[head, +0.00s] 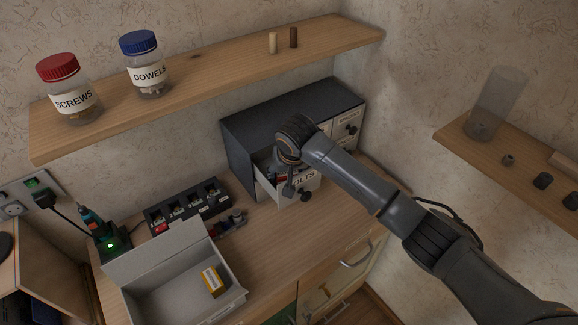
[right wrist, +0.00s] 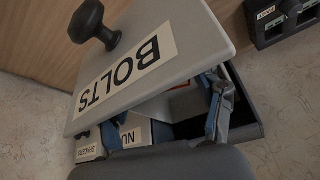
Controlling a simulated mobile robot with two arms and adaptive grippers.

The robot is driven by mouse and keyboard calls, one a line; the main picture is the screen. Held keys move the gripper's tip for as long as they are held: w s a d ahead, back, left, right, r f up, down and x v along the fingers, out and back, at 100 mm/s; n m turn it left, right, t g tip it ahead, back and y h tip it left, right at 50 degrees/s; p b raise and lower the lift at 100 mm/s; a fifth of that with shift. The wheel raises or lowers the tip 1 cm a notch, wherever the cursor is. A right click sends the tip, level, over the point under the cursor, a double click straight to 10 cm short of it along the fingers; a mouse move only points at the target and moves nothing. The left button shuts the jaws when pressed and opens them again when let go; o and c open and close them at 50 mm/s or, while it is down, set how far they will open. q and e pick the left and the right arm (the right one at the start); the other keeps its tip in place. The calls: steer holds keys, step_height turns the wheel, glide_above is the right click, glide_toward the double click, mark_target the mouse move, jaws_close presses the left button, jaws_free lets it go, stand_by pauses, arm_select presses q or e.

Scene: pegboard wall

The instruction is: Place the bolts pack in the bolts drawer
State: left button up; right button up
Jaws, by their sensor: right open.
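The bolts drawer (head: 297,186) is pulled out of the dark cabinet (head: 243,138). Its pale front, BOLTS label and black knob also show in the right wrist view (right wrist: 187,38). My right gripper (head: 284,182) is at the open drawer, behind its front panel. In the right wrist view its two fingers (right wrist: 150,112) are spread apart. A partly hidden item with a red edge (right wrist: 181,87) lies in the drawer between the fingers; I cannot tell if it is the bolts pack. A yellow pack (head: 212,281) with an unreadable label lies in the grey open box (head: 152,306).
Other labelled drawers (head: 347,130) of the cabinet are shut. A black rack (head: 187,207) and a black power block with a green light (head: 111,243) stand on the wooden worktop. The shelf (head: 205,92) above holds jars of screws (head: 69,91) and dowels (head: 146,66).

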steer(key=b+v, duration=0.2)
steer(key=v, duration=0.9)
steer(key=shift+r, duration=0.35)
steer(key=shift+d, duration=0.1)
